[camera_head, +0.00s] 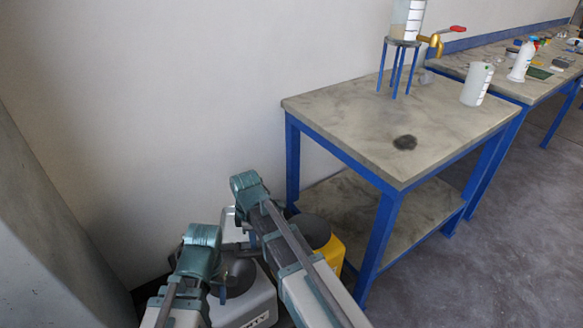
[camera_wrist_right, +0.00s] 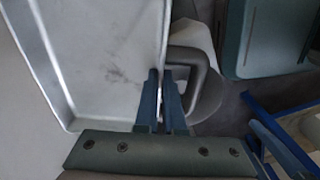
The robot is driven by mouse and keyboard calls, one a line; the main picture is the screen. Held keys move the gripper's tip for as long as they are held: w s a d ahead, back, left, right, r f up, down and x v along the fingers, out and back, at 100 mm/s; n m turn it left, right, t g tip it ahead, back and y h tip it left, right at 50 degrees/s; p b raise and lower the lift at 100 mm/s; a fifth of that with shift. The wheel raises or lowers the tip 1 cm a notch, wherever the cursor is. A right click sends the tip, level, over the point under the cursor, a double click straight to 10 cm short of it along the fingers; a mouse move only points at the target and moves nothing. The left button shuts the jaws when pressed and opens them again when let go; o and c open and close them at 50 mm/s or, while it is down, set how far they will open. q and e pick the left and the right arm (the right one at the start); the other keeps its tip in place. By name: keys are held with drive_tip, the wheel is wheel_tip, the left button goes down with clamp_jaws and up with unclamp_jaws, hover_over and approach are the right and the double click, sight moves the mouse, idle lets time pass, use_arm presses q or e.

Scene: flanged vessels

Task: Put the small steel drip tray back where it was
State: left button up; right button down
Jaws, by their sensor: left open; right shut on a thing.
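The steel drip tray (camera_wrist_right: 105,60) is a shallow, light grey metal pan with a raised rim, filling the left of the right wrist view. My right gripper (camera_wrist_right: 160,118) is shut on its rim, with one blue finger on each side. In the head view the right gripper (camera_head: 252,240) is low, left of the near table, mostly hidden by my arm; a pale piece beside it looks like the tray (camera_head: 228,228). My left gripper (camera_head: 221,291) is further left and lower, partly hidden by its arm; it is open, apart from the tray.
The near table (camera_head: 340,112) has blue legs and a lower shelf. On it stand a blue-legged stand (camera_head: 401,68) bearing a vessel (camera_head: 407,18) with a brass tap (camera_head: 433,42), and a translucent beaker (camera_head: 477,84). A dark patch (camera_head: 405,142) marks its otherwise clear front.

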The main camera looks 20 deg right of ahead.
wheel_tip(320, 180, up, 20)
drive_tip(key=p, duration=1.9)
drive_tip(key=shift+f, duration=0.15)
